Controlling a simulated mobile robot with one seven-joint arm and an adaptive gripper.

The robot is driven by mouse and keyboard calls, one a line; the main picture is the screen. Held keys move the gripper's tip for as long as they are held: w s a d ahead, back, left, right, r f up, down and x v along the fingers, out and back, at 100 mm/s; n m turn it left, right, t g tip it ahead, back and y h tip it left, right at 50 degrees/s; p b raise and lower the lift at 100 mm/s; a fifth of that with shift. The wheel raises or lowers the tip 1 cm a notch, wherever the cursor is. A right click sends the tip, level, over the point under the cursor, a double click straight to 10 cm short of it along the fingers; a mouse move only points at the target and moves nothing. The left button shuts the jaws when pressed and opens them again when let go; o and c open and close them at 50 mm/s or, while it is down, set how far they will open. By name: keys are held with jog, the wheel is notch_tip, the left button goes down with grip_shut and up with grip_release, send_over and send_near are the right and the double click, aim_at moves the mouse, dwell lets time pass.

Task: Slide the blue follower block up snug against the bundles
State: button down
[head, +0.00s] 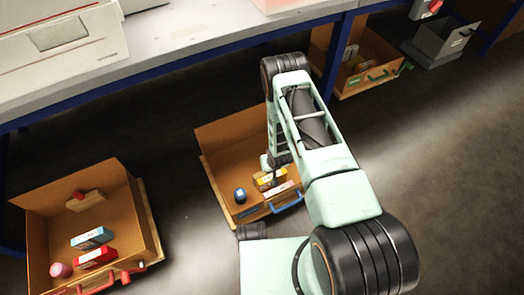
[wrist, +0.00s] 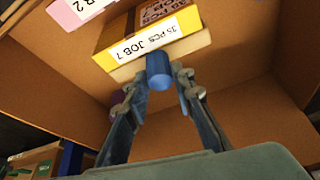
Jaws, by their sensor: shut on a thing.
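The follower block (wrist: 196,46) shows in the wrist view as a pale wooden block with a blue round knob (wrist: 158,70). My gripper (wrist: 158,79) is shut on this knob, with one finger on each side. The yellow bundle (wrist: 150,38), labelled "35 PCS JOB 7", lies right along the block; I cannot tell whether they touch. A pink bundle (wrist: 72,14) is beyond it at upper left. In the head view the yellow bundle (head: 270,180) and pink bundle (head: 282,189) are in the middle box (head: 215,153); my arm largely hides the block there.
A blue jar (head: 240,195) stands in the same box, left of the bundles. A blue handle (head: 288,203) is on the box front. A left box (head: 45,225) holds a red-knobbed wooden block (head: 86,200) and red and blue packs. A workbench (head: 180,45) overhangs behind.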

aim_at(272, 175)
jog(key=shift+s+d+p, duration=0.15)
jog(key=shift+s+d, duration=0.15)
jog(key=shift+s, duration=0.4)
jog(key=shift+s+d+p, duration=0.1)
jog(key=shift+s+d, duration=0.2)
jog(key=shift+s, duration=0.35)
jog(key=shift+s+d+p, duration=0.15)
jog(key=shift+s+d, duration=0.15)
jog(key=shift+s, duration=0.4)
jog(key=c, duration=1.7)
grip_release()
jog(key=shift+o, duration=0.2)
jog(key=shift+r, duration=0.1)
jog(key=a+v, duration=0.1)
jog(key=v, duration=1)
jog(key=shift+s+d+r, duration=0.2)
jog(key=shift+d+r, duration=0.1)
jog(key=shift+d, duration=0.2)
